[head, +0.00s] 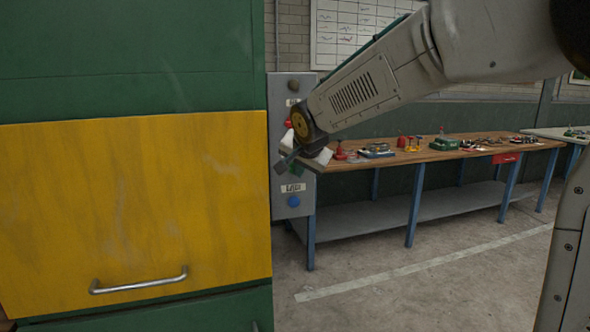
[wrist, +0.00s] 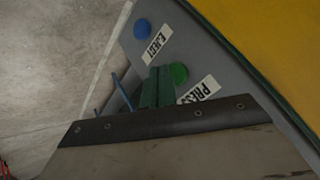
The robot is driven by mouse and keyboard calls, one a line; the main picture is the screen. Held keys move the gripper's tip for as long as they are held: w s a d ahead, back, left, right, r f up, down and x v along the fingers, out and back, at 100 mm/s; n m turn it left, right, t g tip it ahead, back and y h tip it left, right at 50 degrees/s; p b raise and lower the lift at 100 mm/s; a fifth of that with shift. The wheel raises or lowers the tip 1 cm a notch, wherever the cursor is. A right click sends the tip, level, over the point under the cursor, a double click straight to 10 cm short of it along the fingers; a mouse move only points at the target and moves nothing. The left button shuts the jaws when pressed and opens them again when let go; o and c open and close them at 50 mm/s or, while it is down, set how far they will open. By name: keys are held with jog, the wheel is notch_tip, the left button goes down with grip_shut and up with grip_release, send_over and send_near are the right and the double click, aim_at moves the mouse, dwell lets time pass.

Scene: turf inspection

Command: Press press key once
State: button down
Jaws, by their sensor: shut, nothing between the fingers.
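The press key is a green round button (wrist: 180,74) with a PRESS label (wrist: 198,90) beside it, on a grey control panel (wrist: 210,52). In the head view the panel (head: 281,209) stands at the cabinet's right side, and my gripper and wrist largely cover the green key there. My gripper (head: 281,167) is in front of the panel at about the height of that key. In the wrist view its closed fingers (wrist: 157,70) show just left of the green key, with nothing held. I cannot tell whether the fingertips touch the panel.
A blue key (head: 294,201) with an EJECT label sits below; a red key (head: 288,123) and dark knob (head: 294,86) sit above. The yellow and green cabinet (head: 130,215) is at left. A cluttered workbench (head: 440,154) stands behind at right. The floor in front is clear.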

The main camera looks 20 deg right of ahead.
jog(key=shift+w, duration=0.1)
dwell(0.5)
jog(key=shift+w, duration=0.35)
